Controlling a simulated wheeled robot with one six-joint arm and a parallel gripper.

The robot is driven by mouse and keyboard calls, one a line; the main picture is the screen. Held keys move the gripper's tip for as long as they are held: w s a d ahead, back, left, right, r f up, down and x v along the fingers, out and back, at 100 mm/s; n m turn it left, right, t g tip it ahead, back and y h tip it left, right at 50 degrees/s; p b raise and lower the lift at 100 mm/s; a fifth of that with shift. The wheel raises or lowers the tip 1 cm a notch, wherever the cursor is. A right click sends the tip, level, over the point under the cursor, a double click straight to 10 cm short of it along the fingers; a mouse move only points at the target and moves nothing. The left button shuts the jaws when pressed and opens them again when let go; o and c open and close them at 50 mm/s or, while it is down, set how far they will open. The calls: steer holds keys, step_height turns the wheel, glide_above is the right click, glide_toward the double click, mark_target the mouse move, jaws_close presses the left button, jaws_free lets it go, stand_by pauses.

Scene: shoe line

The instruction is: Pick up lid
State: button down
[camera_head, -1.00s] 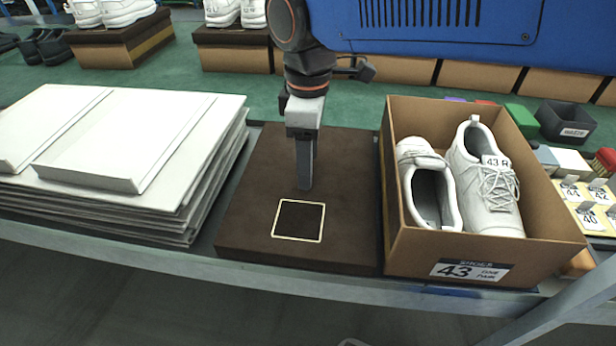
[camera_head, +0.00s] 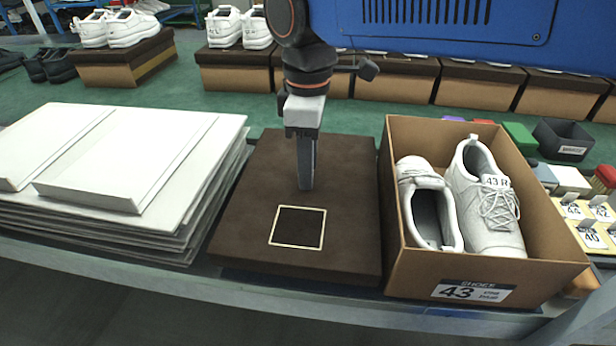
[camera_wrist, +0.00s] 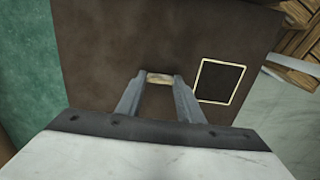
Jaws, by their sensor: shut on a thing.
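The lid (camera_head: 345,170) is a flat dark brown panel with a pale square outline (camera_head: 298,227) on its top. It lies level between the white stack and the open shoe box (camera_head: 480,265). My gripper (camera_head: 305,188) points straight down at the lid's upper middle. In the wrist view the fingers (camera_wrist: 159,78) close on a small tan piece on the brown lid surface (camera_wrist: 110,50). The lid looks slightly raised off the bench, though its underside is hidden. The box, marked 43, holds two white shoes (camera_head: 485,200).
A stack of white flat sheets (camera_head: 190,190) stands close at the lid's left. The open box is close at its right. Small bins (camera_head: 563,140) and numbered cards (camera_head: 590,232) lie further right. Shoes on boxes (camera_head: 235,70) stand across the green floor.

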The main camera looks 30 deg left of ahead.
step_height(320, 180, up, 14)
steer(key=shift+r, duration=0.2)
